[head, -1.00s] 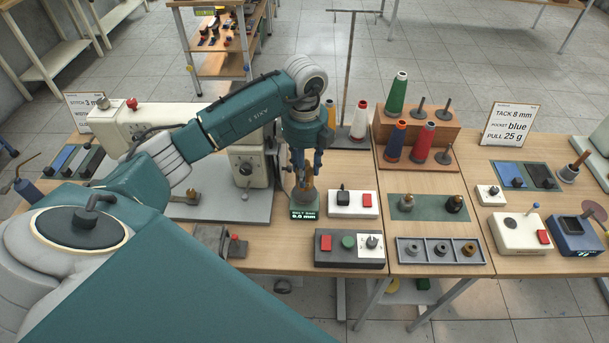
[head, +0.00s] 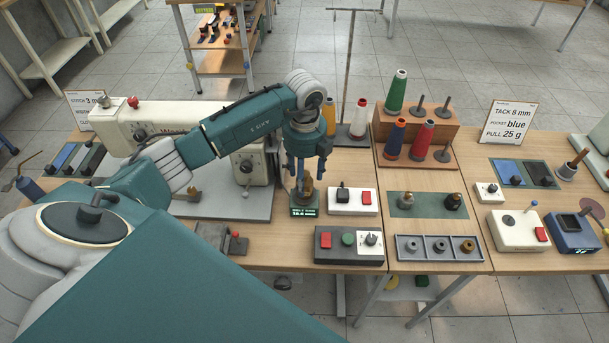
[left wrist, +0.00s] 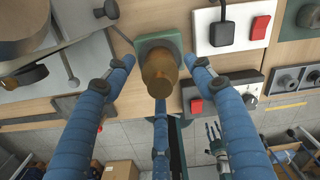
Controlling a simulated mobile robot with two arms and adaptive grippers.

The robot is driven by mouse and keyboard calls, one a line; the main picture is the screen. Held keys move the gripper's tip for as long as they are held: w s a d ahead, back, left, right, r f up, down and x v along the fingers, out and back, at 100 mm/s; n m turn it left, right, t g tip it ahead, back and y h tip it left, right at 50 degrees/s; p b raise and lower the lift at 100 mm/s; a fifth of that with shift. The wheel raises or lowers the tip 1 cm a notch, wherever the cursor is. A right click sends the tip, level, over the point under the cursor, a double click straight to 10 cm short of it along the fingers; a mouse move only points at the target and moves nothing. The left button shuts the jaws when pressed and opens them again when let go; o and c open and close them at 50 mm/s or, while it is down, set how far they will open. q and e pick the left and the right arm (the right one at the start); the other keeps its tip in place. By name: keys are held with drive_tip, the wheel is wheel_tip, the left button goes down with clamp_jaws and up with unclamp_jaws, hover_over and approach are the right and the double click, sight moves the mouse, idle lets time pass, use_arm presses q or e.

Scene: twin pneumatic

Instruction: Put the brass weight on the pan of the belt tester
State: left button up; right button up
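The belt tester (head: 304,211) is a small green block with a lit display at the middle of the bench. The brass weight (head: 308,187) stands upright on top of it; the pan is mostly hidden beneath. My left gripper (head: 306,170) points down over the weight. In the left wrist view, the blue fingers of this gripper (left wrist: 161,76) are spread around the brass weight (left wrist: 160,70), with gaps at both sides. The third finger lies close to the weight; contact cannot be told. My right gripper (left wrist: 212,131) shows small in the background of the left wrist view, its opening unclear.
A white switch box (head: 352,202) stands close right of the tester, with a grey control box (head: 349,247) in front. The sewing machine (head: 160,120) is at left. A green mat (head: 429,208) and grey tray (head: 438,257) lie at right. Thread cones stand behind.

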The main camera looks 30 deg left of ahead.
use_arm(q)
drive_tip(key=shift+r, duration=0.15)
drive_tip(key=shift+w+r, duration=0.1)
drive_tip(key=shift+r, duration=0.05)
wheel_tip(320, 180, up, 12)
drive_tip(key=b, duration=0.3)
drive_tip(key=shift+f, duration=0.2)
